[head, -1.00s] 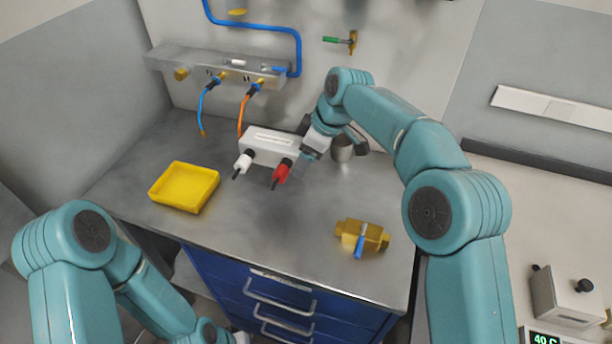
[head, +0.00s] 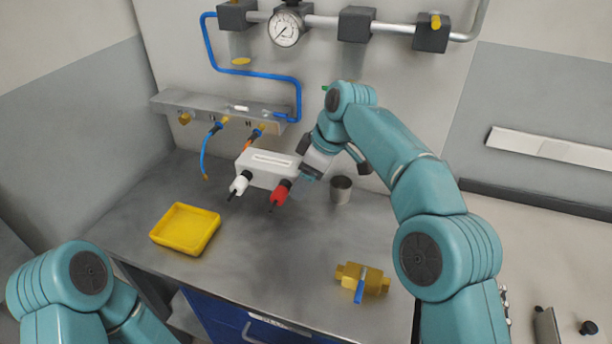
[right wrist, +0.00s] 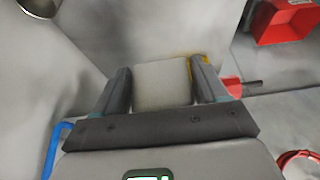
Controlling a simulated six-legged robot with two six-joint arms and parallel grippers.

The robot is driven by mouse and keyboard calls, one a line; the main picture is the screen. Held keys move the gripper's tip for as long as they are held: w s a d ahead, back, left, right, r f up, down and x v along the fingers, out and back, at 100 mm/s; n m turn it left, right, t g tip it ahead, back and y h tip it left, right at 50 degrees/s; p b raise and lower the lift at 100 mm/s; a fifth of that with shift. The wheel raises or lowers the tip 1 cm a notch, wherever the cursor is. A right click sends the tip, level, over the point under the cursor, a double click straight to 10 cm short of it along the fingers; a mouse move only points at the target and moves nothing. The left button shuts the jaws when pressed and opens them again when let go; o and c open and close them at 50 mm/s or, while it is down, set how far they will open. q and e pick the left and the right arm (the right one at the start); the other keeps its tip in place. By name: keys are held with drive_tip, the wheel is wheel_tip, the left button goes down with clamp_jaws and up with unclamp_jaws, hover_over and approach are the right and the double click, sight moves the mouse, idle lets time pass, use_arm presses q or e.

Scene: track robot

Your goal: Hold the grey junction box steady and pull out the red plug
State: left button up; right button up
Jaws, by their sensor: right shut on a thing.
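The light grey junction box (head: 268,168) is above the back middle of the worktop. The red plug (head: 281,193) sits in its front face near the right end, and a white plug (head: 240,183) sits near the left end. My right gripper (head: 301,182) is shut on the box's right end. In the right wrist view the box (right wrist: 162,84) lies between the two fingers, with part of the red plug (right wrist: 232,87) beside the right finger. My left arm shows at the lower left of the head view; its gripper is out of frame.
A yellow tray (head: 185,229) stands on the worktop at left, and a brass valve (head: 363,280) with a blue handle lies front right. A grey cup (head: 341,190) stands behind my right gripper. A metal manifold (head: 222,107) with hoses is on the back wall. The middle worktop is clear.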

drive_tip(key=shift+r, duration=0.1)
drive_tip(key=b, duration=0.8)
hover_over(301, 242)
drive_tip(key=d, duration=0.1)
drive_tip(key=shift+f, duration=5.15)
drive_tip(key=shift+s+d+f+b, duration=0.15)
drive_tip(key=shift+f+b, duration=1.35)
drive_tip(key=shift+f, duration=0.95)
drive_tip(key=shift+s+a+f+b, duration=0.1)
drive_tip(key=shift+f+b, duration=1.4)
drive_tip(key=shift+f, duration=0.9)
drive_tip(key=shift+d, duration=0.1)
